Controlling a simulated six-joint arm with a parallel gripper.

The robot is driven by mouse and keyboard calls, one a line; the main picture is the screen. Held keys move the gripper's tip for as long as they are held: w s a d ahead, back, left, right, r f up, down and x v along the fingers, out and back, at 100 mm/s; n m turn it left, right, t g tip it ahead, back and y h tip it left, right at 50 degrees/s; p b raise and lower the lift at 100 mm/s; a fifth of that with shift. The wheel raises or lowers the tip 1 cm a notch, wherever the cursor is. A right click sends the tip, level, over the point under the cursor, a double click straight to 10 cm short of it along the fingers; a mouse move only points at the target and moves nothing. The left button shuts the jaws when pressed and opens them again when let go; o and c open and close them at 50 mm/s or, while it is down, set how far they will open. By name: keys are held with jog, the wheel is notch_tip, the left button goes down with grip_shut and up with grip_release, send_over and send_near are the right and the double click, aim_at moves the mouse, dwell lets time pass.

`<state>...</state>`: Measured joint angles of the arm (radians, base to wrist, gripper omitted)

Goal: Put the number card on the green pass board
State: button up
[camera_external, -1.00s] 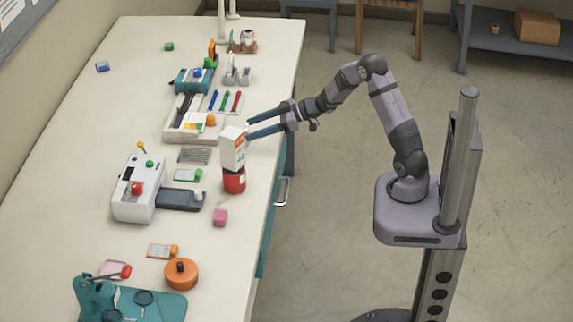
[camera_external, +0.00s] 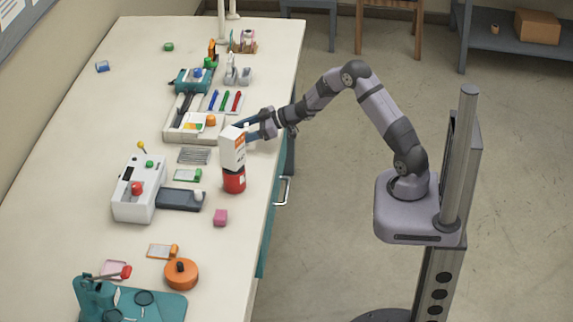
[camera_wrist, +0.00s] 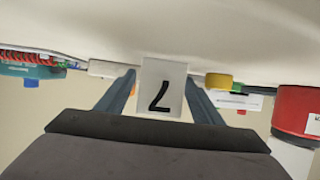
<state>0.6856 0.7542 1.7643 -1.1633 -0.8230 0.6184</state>
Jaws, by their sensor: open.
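The number card (camera_wrist: 161,92) is a small white piece with a black 7, seen between my gripper's fingers in the wrist view. In the external view I cannot make it out; the gripper and a white carton cover that area. My gripper (camera_external: 243,126) is open over the table's right edge, beside the carton. In the wrist view my gripper (camera_wrist: 160,80) has one finger on each side of the card. I cannot tell whether they touch it. The green pass board (camera_external: 187,175) appears to be the small green-and-white plate lying left of the red can.
The can also shows at right in the wrist view (camera_wrist: 297,108). A white-and-grey machine (camera_external: 138,188) and a pink block (camera_external: 220,217) are nearer. A pen tray (camera_external: 182,134) lies beyond.

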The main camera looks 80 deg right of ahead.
jog(key=c, duration=1.2)
